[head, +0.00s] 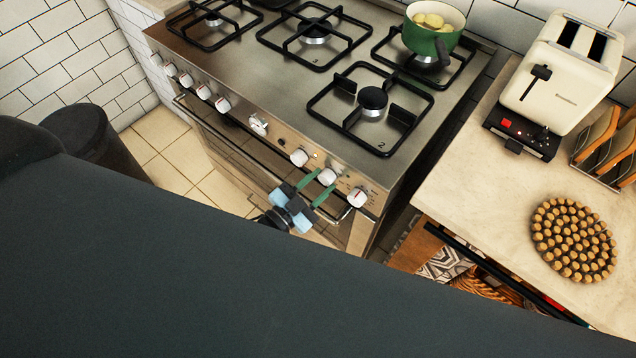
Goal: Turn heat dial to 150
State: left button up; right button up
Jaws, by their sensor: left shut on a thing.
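A steel stove (255,70) stands at the upper middle with a row of white dials along its front panel. My left gripper (325,179) has two green fingers on either side of one white dial (327,176), second from the right end, and is shut on it. The rightmost dial (357,197) shows a red mark and is free, as is the dial (299,157) to the left of the held one. The printing around the dials is too small to read, so I cannot tell the held dial's setting. My right gripper is not in view.
The oven door handle (240,148) runs below the dials. A green pot (433,36) sits on the back right burner. The right counter (480,190) holds a cream toaster (560,70), a wooden rack (607,145) and a round cork trivet (573,240). A dark bin (95,145) stands at left.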

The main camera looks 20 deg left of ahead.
pick_arm(q)
jog(key=shift+m, duration=0.6)
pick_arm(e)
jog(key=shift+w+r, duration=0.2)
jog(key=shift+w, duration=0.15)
pick_arm(q)
jog(key=o, duration=1)
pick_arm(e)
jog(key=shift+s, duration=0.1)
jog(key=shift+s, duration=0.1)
